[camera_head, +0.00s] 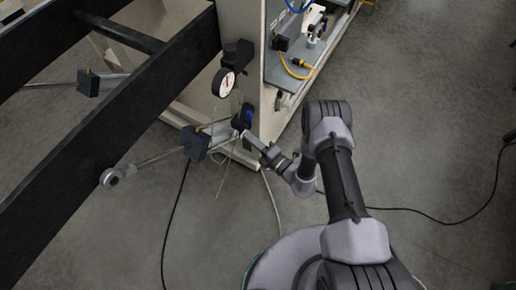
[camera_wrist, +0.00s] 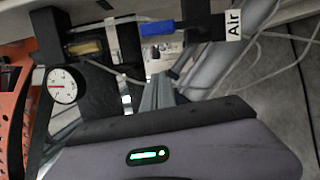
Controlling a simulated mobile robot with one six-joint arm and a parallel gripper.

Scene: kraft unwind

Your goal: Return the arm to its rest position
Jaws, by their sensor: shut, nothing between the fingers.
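My arm reaches up from my base at the lower right and bends left in the head view. My gripper (camera_head: 249,137) is shut and empty, with its tip close to a dark valve fitting with a blue handle (camera_head: 249,115) on the machine's end panel. I cannot tell whether they touch. In the wrist view the blue handle (camera_wrist: 157,28) lies across the top, just beyond the narrow grey fingers of my gripper (camera_wrist: 158,82). A label reading "Air" (camera_wrist: 233,26) is right of the handle.
A round pressure gauge (camera_head: 224,83) hangs above the valve; it also shows in the wrist view (camera_wrist: 63,85). Black frame beams (camera_head: 110,130) and a metal rod with a dark block (camera_head: 195,143) stand left. A black cable (camera_head: 440,221) crosses the open floor at right.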

